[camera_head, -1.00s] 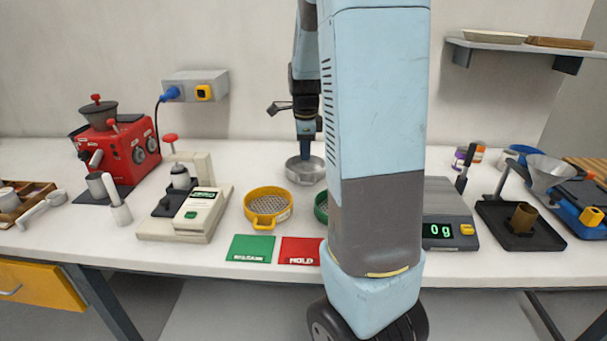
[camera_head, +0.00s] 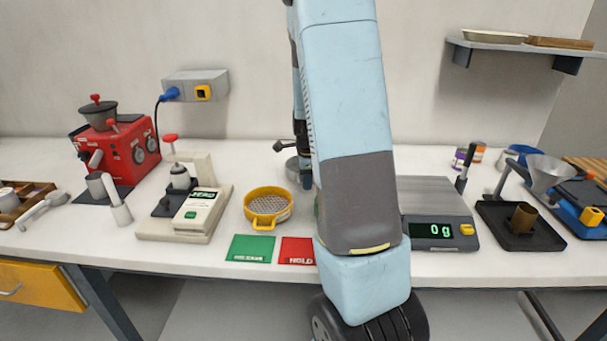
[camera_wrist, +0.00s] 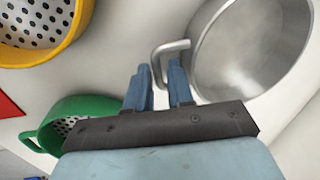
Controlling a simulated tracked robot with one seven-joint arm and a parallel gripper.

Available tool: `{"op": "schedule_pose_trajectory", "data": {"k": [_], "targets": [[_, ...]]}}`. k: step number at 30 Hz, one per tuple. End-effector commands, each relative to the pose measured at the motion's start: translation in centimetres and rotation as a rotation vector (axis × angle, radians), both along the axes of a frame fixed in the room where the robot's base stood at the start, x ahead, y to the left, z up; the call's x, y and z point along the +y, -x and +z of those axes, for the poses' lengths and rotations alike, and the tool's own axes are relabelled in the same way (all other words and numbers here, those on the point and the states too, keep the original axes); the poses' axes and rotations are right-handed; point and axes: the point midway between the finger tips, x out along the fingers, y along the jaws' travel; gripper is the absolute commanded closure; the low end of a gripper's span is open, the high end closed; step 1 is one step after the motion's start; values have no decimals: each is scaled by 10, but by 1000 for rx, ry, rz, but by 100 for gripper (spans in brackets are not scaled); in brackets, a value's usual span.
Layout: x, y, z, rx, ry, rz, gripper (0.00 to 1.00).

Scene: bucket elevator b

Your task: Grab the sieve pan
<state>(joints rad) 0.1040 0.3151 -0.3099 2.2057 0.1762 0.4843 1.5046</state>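The sieve pan, a round bare-metal pan with a loop handle, fills the upper right of the wrist view (camera_wrist: 245,50). In the head view only its left part (camera_head: 292,170) shows behind my arm. My gripper (camera_wrist: 160,77) is open, its two blue fingers apart. The pan's handle (camera_wrist: 157,62) lies at the fingertips, with its outer bar in line with the gap between them. Whether the fingers touch it I cannot tell.
A yellow sieve (camera_head: 268,205) and a green sieve (camera_wrist: 85,110) stand close by; my arm hides the green one in the head view. Green (camera_head: 250,248) and red (camera_head: 297,251) cards lie in front. A scale (camera_head: 440,230) stands right, a white device (camera_head: 190,215) left.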

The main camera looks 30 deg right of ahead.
Motion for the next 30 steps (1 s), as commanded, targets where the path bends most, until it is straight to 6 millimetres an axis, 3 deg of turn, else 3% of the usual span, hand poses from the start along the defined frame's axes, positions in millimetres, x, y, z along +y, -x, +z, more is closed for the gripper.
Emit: {"op": "schedule_pose_trajectory", "data": {"k": [9, 16, 30], "targets": [[0, -1, -4, -1, 1, 1, 79], [0, -1, -4, -1, 1, 1, 100], [0, -1, -4, -1, 1, 1, 100]]}}
